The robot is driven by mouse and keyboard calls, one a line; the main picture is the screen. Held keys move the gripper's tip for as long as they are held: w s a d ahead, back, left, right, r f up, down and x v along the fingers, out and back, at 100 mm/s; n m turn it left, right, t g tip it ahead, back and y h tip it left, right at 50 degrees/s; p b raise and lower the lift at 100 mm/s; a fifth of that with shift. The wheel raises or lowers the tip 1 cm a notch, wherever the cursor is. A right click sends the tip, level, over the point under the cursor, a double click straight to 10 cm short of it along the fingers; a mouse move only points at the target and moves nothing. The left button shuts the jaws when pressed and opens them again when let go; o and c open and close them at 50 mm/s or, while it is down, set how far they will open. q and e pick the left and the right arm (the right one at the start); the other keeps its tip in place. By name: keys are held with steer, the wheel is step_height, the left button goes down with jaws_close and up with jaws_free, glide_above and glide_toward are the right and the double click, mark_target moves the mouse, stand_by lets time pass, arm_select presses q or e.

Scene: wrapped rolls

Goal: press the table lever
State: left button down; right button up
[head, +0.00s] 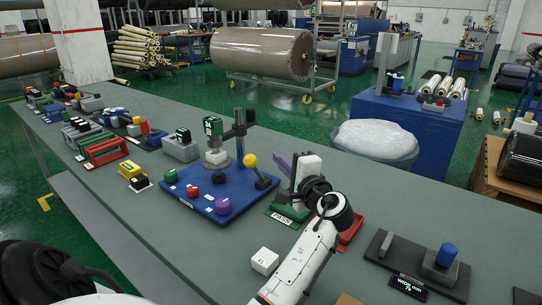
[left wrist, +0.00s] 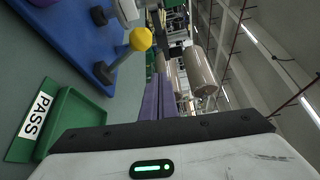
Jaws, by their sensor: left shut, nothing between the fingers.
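The table lever (head: 257,172) has a yellow ball knob on a dark, tilted arm. It stands at the right corner of a blue board (head: 205,205) on the long grey table. In the left wrist view the lever's yellow knob (left wrist: 141,39) is at the upper middle, beyond my fingers. My left gripper (head: 280,160) has purple fingers, shut with nothing between them. It is just right of the knob in the head view, above the green PASS tray, with a visible gap to the lever. My right gripper is not in view.
A green tray (head: 292,207) marked PASS and a red tray (head: 350,228) flank my wrist. The blue board also carries a dark post (head: 239,140) and several coloured buttons. A white cube (head: 264,261) lies nearer. A gauge with a blue cylinder (head: 446,255) stands right.

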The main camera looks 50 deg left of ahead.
arm_select(q)
steer(key=shift+s+d+f+b, duration=0.15)
steer(key=shift+d+f, duration=0.1)
steer(key=shift+d, duration=0.55)
steer(key=shift+s+d+f+b, duration=0.1)
steer(key=shift+s+d+f, duration=0.1)
steer(key=shift+d, duration=0.6)
steer(key=shift+s+d+f+b, duration=0.1)
steer(key=shift+d+f, duration=0.15)
steer(key=shift+d, duration=0.55)
steer(key=shift+s, duration=0.1)
